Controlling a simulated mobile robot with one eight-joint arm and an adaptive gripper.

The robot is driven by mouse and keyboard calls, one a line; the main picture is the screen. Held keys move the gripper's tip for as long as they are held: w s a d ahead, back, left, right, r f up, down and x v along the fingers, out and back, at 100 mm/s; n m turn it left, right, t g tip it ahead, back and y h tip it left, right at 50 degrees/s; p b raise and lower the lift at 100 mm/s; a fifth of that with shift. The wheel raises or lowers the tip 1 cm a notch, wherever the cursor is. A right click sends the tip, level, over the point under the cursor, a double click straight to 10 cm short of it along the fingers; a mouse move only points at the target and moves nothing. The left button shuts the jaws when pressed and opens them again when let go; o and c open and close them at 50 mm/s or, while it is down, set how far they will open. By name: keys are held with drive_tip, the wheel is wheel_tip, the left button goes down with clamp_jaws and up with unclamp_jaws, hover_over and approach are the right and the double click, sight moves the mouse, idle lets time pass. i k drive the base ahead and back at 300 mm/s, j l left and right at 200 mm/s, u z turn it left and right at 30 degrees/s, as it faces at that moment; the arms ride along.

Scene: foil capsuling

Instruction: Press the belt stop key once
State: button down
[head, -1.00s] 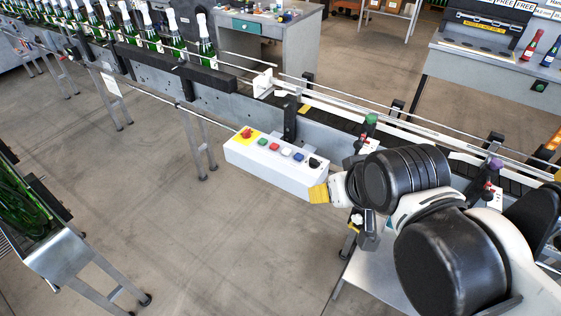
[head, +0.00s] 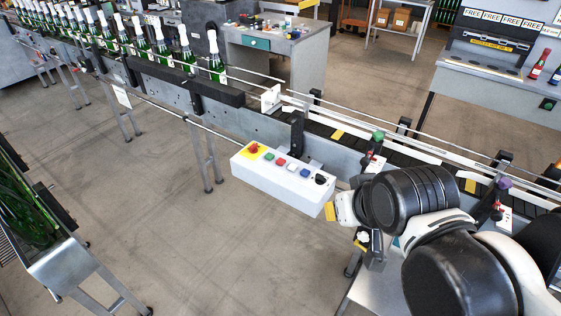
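A white control box (head: 270,184) hangs at the front of the conveyor. Its sloping top carries a red mushroom button on a yellow plate (head: 254,149), then a green key (head: 269,156), a red key (head: 281,162), a white key (head: 292,168), a blue key (head: 304,173) and a black knob (head: 320,179). The key labels are too small to read. My gripper (head: 338,215) is just right of the box's right end, apart from the red key. Only a yellow part and some dark parts of it show; the arm hides the rest, so its opening is unclear.
The conveyor belt (head: 400,155) runs behind the box, with guide rails and posts. A yellow patch (head: 338,134) lies on it. Green bottles (head: 216,62) stand in a row at upper left. A metal rack (head: 72,258) stands at lower left. The floor before the box is clear.

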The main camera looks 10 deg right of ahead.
sight(282, 161)
drive_tip(key=i+j+z, duration=0.15)
drive_tip(key=i+j, duration=0.15)
drive_tip(key=i, duration=0.25)
drive_tip(key=i+j+z, duration=0.15)
drive_tip(key=i+j, duration=0.25)
drive_tip(key=i, duration=0.15)
